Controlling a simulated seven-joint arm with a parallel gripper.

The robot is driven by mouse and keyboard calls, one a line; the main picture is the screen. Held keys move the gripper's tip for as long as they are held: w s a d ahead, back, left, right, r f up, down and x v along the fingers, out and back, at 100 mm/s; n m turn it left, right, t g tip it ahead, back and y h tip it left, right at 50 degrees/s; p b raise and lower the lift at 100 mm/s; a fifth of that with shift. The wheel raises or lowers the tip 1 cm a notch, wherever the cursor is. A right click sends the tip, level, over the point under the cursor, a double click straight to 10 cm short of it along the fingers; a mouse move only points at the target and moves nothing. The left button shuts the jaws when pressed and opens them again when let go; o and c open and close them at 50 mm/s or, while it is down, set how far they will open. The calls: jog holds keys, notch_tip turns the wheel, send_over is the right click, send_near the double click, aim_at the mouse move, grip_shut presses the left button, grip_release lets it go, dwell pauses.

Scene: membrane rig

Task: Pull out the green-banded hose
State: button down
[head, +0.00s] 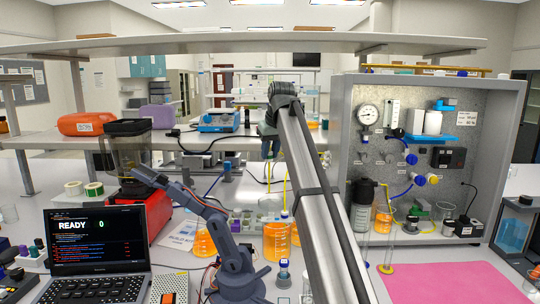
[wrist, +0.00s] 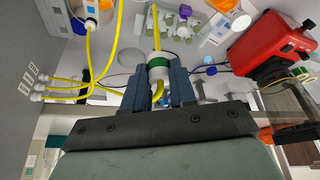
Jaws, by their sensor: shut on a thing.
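Yellow tubing shows beyond the connector and also curves between the fingers. I cannot tell whether the connector is seated in a port. In the head view my gripper (head: 270,146) hangs down above the bench behind the orange beakers; the connector is too small to make out there.
In the wrist view, several yellow hoses end in white fittings (wrist: 38,88) at the left, and another connector (wrist: 91,20) is near the top. In the head view, an orange beaker (head: 277,241), a laptop (head: 100,245) and a gauge panel (head: 430,110) surround my arm. A pink mat (head: 440,284) is clear.

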notch_tip(320, 180, up, 12)
jog(key=shift+r, duration=0.2)
dwell(2.4)
dwell(0.4)
